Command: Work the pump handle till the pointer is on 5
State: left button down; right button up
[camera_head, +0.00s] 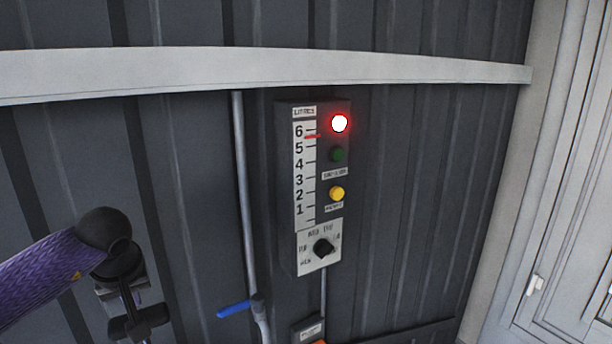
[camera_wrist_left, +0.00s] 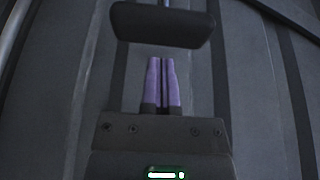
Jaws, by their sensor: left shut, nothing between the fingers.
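The gauge scale (camera_head: 304,175) is a white strip marked LITRES, numbered 1 to 6 upward, on a dark wall panel. Its red pointer (camera_head: 313,136) stands between the printed 5 and 6, just under the 6. My left gripper (camera_wrist_left: 163,60) is shut and empty, its purple fingers together. A dark rounded bar on a thin rod, apparently the pump handle (camera_wrist_left: 162,26), lies just beyond the fingertips, apart from them in the picture. A dark bar, apparently the same handle (camera_head: 140,324), shows by the gripper at the lower left of the head view. My right gripper is not in view.
The panel has a lit red lamp (camera_head: 339,123), a dark green button (camera_head: 337,155), a yellow button (camera_head: 336,193) and a black rotary knob (camera_head: 323,247). A pipe (camera_head: 242,190) with a blue lever (camera_head: 233,310) runs left of it. A pale rail (camera_head: 200,72) crosses above.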

pick_arm(q)
jog(key=shift+f+b, duration=2.05)
jog(key=shift+f, duration=1.45)
jog(key=shift+f+b, duration=1.9)
jog(key=shift+f, duration=1.15)
notch_tip(320, 180, up, 13)
jog(key=p, duration=1.1)
jog(key=shift+r, duration=0.2)
jog(key=shift+f, duration=0.15)
